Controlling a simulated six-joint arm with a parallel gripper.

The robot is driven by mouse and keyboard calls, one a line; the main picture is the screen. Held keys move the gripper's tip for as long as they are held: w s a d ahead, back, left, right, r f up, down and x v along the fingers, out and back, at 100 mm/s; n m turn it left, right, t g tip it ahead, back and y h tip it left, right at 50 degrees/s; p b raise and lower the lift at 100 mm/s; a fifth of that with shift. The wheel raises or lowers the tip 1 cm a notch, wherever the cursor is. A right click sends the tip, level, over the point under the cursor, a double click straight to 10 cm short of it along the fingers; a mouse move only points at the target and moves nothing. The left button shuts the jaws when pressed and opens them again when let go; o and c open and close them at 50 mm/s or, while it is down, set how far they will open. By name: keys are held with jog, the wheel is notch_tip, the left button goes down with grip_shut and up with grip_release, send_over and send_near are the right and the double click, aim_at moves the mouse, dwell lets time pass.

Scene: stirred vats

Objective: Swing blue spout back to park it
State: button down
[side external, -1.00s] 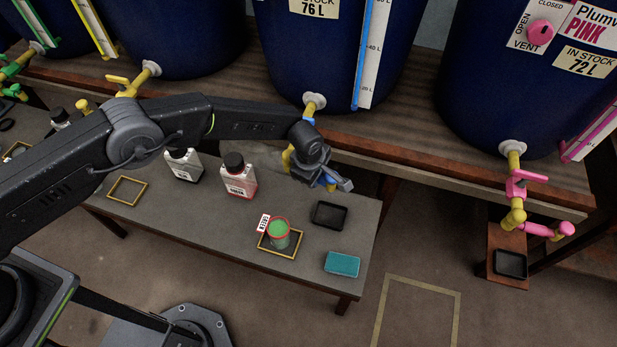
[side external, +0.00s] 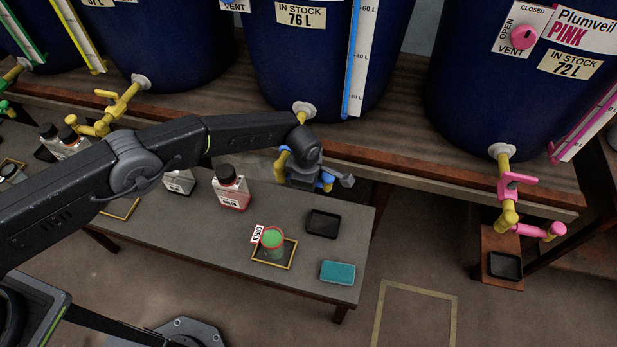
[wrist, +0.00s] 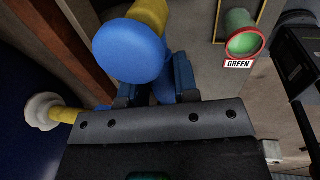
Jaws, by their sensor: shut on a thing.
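The blue spout (side external: 327,181) hangs below the valve of the middle vat, in front of the wooden bench edge. My gripper (wrist: 158,86) is shut on the blue spout, its two fingers on either side of it in the wrist view. A round blue end of the spout (wrist: 130,52) and a yellow pipe piece (wrist: 152,14) show beyond the fingers. In the side view my wrist hides most of the spout and valve. The middle vat (side external: 310,60) is dark blue with a 76 L label.
Below the spout, the grey low bench (side external: 210,230) holds a black tray (side external: 323,223), a green cup (side external: 271,243) in a yellow frame, a teal sponge (side external: 338,272) and several bottles. A pink spout (side external: 530,228) hangs at the right. Floor between is clear.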

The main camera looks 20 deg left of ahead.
jog(key=c, duration=0.9)
grip_release()
jog(key=s+r, duration=0.1)
jog(key=r, duration=0.8)
jog(key=s+r, duration=0.1)
jog(key=r, duration=0.3)
jog(key=shift+s+r, duration=0.3)
jog(key=shift+s, duration=0.05)
